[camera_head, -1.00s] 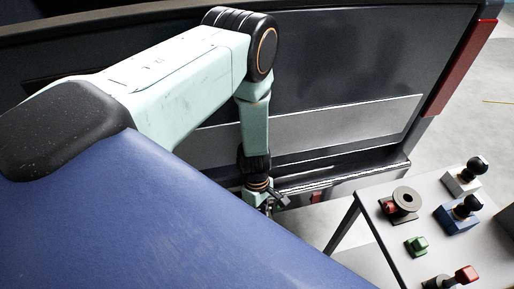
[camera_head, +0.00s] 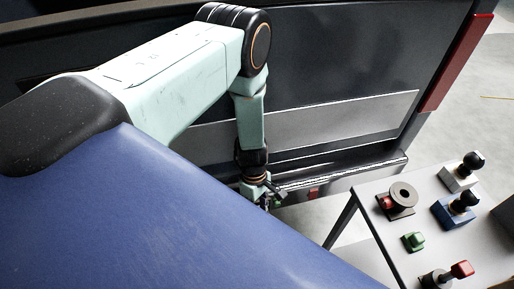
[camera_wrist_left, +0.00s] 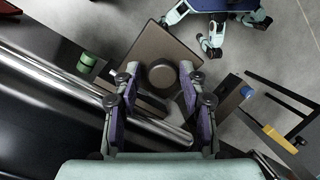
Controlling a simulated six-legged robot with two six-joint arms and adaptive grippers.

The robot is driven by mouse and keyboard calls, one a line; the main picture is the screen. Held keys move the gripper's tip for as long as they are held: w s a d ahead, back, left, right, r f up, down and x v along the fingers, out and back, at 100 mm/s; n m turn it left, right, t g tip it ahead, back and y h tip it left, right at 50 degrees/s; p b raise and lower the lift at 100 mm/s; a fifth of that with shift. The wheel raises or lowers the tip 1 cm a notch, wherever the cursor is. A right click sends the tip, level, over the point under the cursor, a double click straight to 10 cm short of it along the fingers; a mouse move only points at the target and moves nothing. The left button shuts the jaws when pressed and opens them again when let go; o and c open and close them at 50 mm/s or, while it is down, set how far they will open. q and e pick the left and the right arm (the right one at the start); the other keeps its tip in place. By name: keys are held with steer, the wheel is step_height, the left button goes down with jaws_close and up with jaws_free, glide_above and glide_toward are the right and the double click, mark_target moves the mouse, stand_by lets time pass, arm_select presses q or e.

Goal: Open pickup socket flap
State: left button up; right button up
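The dark pickup (camera_head: 330,65) fills the upper part of the head view, with its rear bumper (camera_head: 350,172) along the lower edge. My left gripper (camera_head: 270,199) hangs at the left end of the visible bumper. In the left wrist view the left gripper (camera_wrist_left: 159,69) is open, with its two fingers apart. Between and beyond them is a brown square plate (camera_wrist_left: 155,40) with a round dark cap (camera_wrist_left: 162,75). This may be the socket and its flap, but I cannot tell for certain. I cannot tell whether the fingers touch it. My right gripper is in neither view.
A grey table (camera_head: 372,222) at the right holds several small fixtures, including a round brown one (camera_head: 403,192), a blue one (camera_head: 455,211) and a green one (camera_head: 413,241). The wrist view shows a green cylinder (camera_wrist_left: 86,61) and a yellow handle (camera_wrist_left: 280,139). Grey floor is open at right.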

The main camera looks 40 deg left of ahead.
arm_select(q)
steer(key=shift+o, duration=0.8)
steer(key=shift+s, duration=0.1)
steer(key=shift+a, duration=0.1)
steer(key=v, duration=0.7)
steer(key=shift+r, duration=0.2)
steer(key=s+d+r+m+t+y, duration=0.1)
steer(key=s+d+m, duration=0.1)
steer(key=s+m, duration=0.7)
steer(key=s+d+r+m+t+y, duration=0.1)
steer(key=s+m, duration=0.7)
steer(key=s, duration=0.3)
step_height(320, 180, down, 19)
steer(key=b, duration=1.9)
steer(key=shift+d, duration=0.15)
